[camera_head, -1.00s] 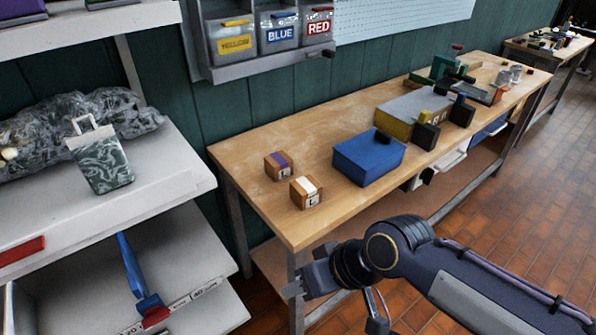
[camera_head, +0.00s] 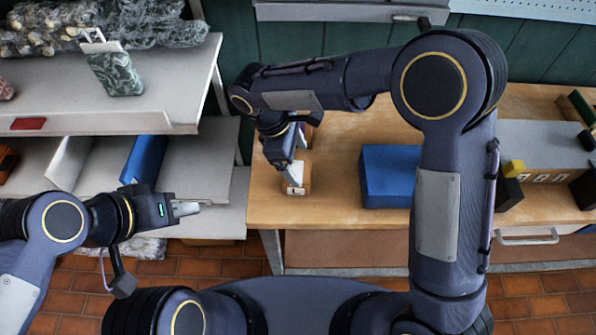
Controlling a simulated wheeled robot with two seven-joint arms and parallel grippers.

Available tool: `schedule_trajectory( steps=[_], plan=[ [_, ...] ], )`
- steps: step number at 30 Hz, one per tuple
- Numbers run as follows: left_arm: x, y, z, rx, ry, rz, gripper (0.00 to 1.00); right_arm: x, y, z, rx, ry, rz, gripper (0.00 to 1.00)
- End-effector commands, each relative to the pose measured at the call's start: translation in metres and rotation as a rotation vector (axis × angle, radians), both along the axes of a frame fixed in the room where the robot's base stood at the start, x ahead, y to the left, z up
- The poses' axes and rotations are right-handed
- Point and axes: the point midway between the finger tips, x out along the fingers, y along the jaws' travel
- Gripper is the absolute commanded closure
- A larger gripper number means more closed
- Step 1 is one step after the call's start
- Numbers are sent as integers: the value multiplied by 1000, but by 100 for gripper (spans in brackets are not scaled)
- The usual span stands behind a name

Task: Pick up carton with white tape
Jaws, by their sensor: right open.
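The carton with white tape (camera_head: 303,187) is a small brown box with a letter label on its front, standing on the left part of the wooden workbench (camera_head: 335,205). My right gripper (camera_head: 294,176) points down at it from above, open, with its fingers at the carton's top; contact is unclear. The gripper hides part of the white tape. Another brown carton just behind is mostly hidden by my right arm. My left gripper (camera_head: 190,208) is away to the left, in front of the shelves, apart from the cartons; its finger gap is unclear.
A blue box (camera_head: 388,170) stands on the bench right of the carton, partly behind my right arm. A grey box (camera_head: 545,145) lies further right. A white shelf unit (camera_head: 170,110) holds a patterned green container (camera_head: 117,75). Bare bench lies between carton and blue box.

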Motion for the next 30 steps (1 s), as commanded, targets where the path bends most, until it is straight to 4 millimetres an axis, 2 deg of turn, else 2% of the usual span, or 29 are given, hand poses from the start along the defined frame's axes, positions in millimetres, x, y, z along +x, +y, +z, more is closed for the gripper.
schedule_trajectory(
  steps=[1,5,14,21,30],
  plan=[
    [0,0,3,0,0,0,64,-1,9,-5,-21,9,32,16],
    [0,0,5,0,0,0,64,0,16,-15,-46,16,70,16],
    [0,0,13,0,0,0,64,1,3,-46,-48,19,72,16],
    [0,0,23,0,0,0,64,3,-9,-79,-49,18,71,16],
    [0,0,22,0,0,0,64,3,-11,-86,-45,16,70,16]
  ],
)
